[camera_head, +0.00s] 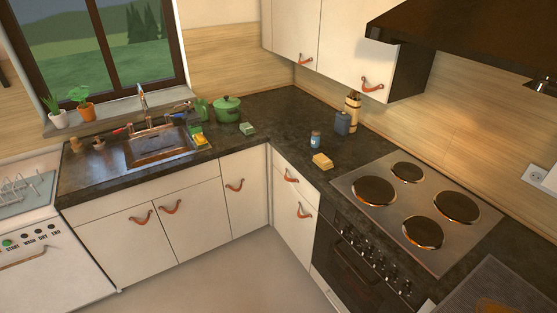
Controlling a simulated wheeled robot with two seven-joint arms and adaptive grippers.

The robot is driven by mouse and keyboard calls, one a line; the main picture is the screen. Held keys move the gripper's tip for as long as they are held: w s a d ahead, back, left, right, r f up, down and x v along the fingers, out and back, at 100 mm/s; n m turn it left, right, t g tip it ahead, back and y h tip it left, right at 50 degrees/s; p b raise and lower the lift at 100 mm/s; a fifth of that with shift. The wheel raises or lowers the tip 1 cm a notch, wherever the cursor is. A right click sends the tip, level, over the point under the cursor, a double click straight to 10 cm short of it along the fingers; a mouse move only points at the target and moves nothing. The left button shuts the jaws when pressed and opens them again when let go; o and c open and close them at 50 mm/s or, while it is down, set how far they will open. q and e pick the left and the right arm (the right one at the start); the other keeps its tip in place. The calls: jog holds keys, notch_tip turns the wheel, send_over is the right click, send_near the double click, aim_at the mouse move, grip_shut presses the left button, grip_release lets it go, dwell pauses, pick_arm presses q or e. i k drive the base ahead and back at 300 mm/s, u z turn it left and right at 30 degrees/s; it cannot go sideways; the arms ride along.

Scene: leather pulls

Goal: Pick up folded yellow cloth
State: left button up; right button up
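A small folded yellow cloth (322,160) lies on the dark countertop, to the left of the stove and near the counter's front edge. A small blue jar (315,140) stands just behind it. Another small yellow item (200,140) sits at the right edge of the sink; it is too small to tell what it is. Neither of my grippers shows in the head view.
The stovetop (379,217) with round burners is right of the cloth. A green pot (227,110), a green folded item (247,128), a blue-grey canister (342,122) and a utensil holder (352,108) stand near the corner. The sink (160,147) is left. The floor (230,270) is clear.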

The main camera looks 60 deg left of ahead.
aim_at(322, 161)
jog(key=u, duration=1.5)
